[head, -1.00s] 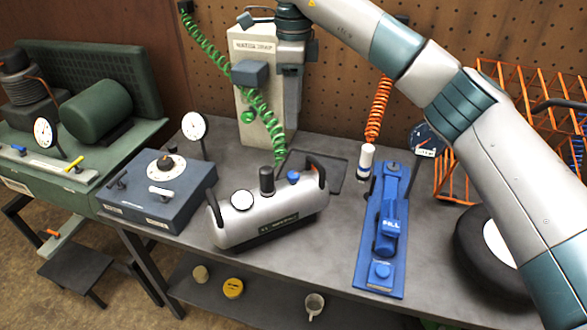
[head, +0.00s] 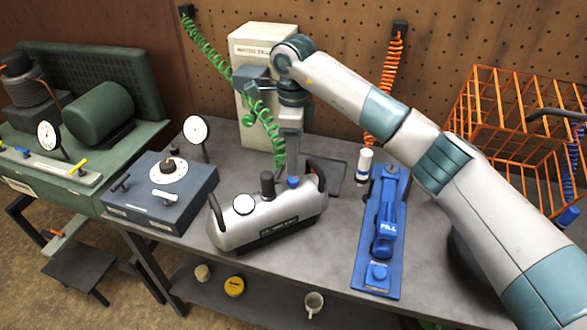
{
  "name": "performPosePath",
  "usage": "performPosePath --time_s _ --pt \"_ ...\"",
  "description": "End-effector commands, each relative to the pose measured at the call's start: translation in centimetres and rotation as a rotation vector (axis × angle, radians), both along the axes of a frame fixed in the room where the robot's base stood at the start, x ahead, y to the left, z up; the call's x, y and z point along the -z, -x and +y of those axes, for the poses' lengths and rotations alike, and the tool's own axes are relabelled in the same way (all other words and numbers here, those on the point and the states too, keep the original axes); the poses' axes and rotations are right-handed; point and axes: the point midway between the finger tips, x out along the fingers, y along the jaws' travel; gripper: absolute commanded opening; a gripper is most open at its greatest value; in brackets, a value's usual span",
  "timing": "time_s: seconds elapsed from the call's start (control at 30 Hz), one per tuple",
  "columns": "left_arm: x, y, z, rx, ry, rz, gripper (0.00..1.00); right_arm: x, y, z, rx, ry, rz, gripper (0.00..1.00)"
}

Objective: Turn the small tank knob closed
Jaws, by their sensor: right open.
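The small silver tank (head: 255,222) lies on the grey workbench, with black handles at both ends, a round white gauge (head: 243,204) and a black cap (head: 267,184) on top. The small blue knob (head: 293,182) sits on top near the tank's right end. My right gripper (head: 292,172) is open and points down right above the blue knob. Its fingertips are close to the knob's top; I cannot tell whether they touch or straddle it. My left gripper is out of view.
A blue-grey box with a dial (head: 140,206) stands left of the tank. A blue fill station (head: 367,272) lies to its right. A green coiled hose (head: 215,58) hangs just behind my gripper. A green compressor (head: 100,112) and orange rack (head: 482,110) flank the bench.

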Motion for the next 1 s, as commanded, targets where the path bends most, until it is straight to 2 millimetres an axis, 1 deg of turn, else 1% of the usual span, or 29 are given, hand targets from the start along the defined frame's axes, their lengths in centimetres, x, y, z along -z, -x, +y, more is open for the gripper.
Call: performPosePath --time_s 0.03,0.2,0.4,0.57,0.83,0.87,0.9,0.97,1.0 --pt "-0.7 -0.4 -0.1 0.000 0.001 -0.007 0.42 0.8 0.1 0.0 -0.001 0.001 0.004 0.42" --pt "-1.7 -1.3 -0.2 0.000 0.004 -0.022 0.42 3.6 0.1 0.0 0.000 0.001 0.003 0.42" --pt "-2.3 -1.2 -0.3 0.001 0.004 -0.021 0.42 5.7 0.1 0.0 -0.001 0.000 0.002 0.42" --pt "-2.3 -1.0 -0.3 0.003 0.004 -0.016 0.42 6.4 0.0 0.0 -0.001 0.000 0.000 0.42" --pt "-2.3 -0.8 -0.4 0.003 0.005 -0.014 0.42 6.4 0.0 0.0 -0.001 0.000 0.000 0.42" --pt "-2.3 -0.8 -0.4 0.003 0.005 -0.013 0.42 6.4 0.0 0.0 -0.001 0.000 0.000 0.35" --pt "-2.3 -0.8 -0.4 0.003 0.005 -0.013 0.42 6.4 0.0 0.0 -0.001 0.000 0.000 0.26" --pt "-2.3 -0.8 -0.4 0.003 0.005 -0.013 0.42 6.4 0.0 0.0 -0.001 0.000 0.000 0.11" --pt "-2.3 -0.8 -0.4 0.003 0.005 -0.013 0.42 6.4 0.0 0.0 -0.001 0.000 0.000 0.02"
